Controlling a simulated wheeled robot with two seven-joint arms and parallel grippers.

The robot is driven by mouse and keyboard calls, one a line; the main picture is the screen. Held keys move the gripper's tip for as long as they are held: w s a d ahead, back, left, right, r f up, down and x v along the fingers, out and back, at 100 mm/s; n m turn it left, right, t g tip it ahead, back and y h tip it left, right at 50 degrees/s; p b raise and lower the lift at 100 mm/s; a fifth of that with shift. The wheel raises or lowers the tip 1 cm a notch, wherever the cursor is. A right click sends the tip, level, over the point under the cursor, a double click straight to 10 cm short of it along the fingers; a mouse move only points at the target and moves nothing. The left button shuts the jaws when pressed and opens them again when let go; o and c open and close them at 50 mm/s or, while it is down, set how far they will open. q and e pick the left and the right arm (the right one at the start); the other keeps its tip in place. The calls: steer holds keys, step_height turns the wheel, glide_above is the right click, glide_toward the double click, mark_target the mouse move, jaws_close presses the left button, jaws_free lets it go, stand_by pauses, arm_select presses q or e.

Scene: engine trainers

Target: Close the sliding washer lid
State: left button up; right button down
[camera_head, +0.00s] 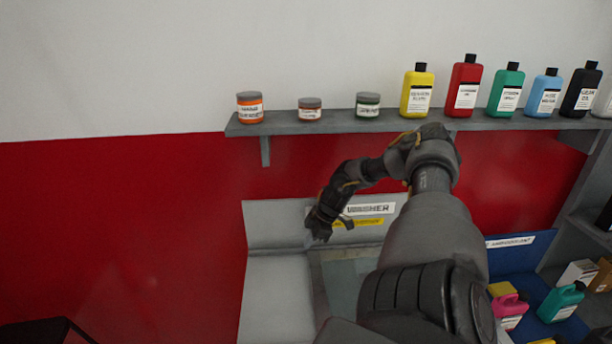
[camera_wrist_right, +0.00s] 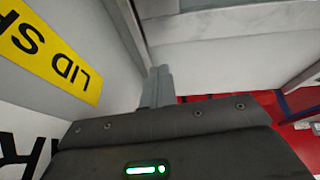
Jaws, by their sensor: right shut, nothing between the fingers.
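The washer (camera_head: 262,222) is a pale grey unit against the red wall, with a "WASHER" sign partly covered by my right arm and a yellow label (camera_head: 370,222) below it. A pale flat panel (camera_head: 272,295) forms its left top. Beside it is a framed grey-green area (camera_head: 343,283), partly hidden by my arm. I cannot tell for certain which part is the lid. My right gripper (camera_head: 318,238) is shut and empty, pointing down near the panel's back right edge. Its closed fingers (camera_wrist_right: 158,85) show in the wrist view, close to a grey edge; contact is unclear. My left gripper is out of view.
A wall shelf (camera_head: 340,125) above carries jars and several coloured bottles. To the right, a blue bin (camera_head: 510,252) holds bottles and boxes, with a grey rack (camera_head: 588,225) beyond. The red wall left of the washer is clear.

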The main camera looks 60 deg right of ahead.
steer(key=shift+w+r, duration=1.5)
steer(key=shift+w, duration=0.2)
steer(key=shift+m+g, duration=0.4)
steer(key=shift+g, duration=0.1)
steer(key=s+f, duration=0.1)
steer(key=s, duration=0.1)
steer(key=s+f+p, duration=0.1)
steer(key=s+f, duration=0.2)
steer(key=shift+s+a+f+p, duration=0.1)
steer(key=shift+s+f+p, duration=0.05)
steer(key=shift+s+p, duration=0.2)
steer(key=r+p, duration=0.3)
steer(key=shift+d+r+t, duration=0.1)
steer(key=shift+d+t, duration=0.1)
steer(key=shift+t, duration=0.1)
step_height(320, 180, up, 6)
steer(key=w+p, duration=0.1)
steer(key=p, duration=0.3)
steer(key=shift+d+r+t, duration=0.2)
steer(key=shift+t, duration=0.2)
